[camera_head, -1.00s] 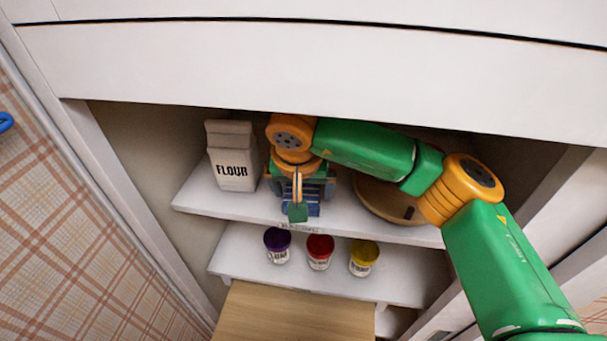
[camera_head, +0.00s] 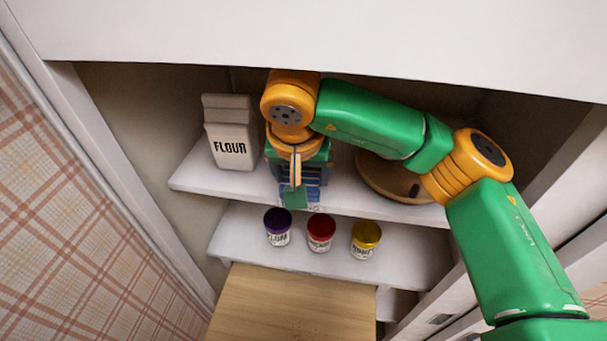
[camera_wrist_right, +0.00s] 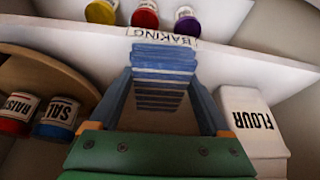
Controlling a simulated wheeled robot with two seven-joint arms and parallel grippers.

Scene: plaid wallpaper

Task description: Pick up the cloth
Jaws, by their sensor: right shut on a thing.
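The blue striped cloth (camera_wrist_right: 165,62) looks folded and lies at the front edge of the upper shelf, between my right gripper's fingertips in the wrist view. In the head view only parts of the blue cloth (camera_head: 312,184) show, behind the gripper. My right gripper (camera_head: 300,192) reaches in from the right over the shelf. Its two blue fingers (camera_wrist_right: 164,92) are shut on the cloth. I cannot tell whether the cloth is clear of the shelf. My left gripper is not in view.
A flour bag (camera_head: 230,140) stands left of the gripper. A round wooden turntable (camera_head: 375,185) with jars (camera_wrist_right: 58,115) is to its right. Purple (camera_head: 278,226), red (camera_head: 321,232) and yellow (camera_head: 366,238) jars stand on the lower shelf (camera_head: 235,243). A BAKING label (camera_wrist_right: 163,37) is on the shelf edge.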

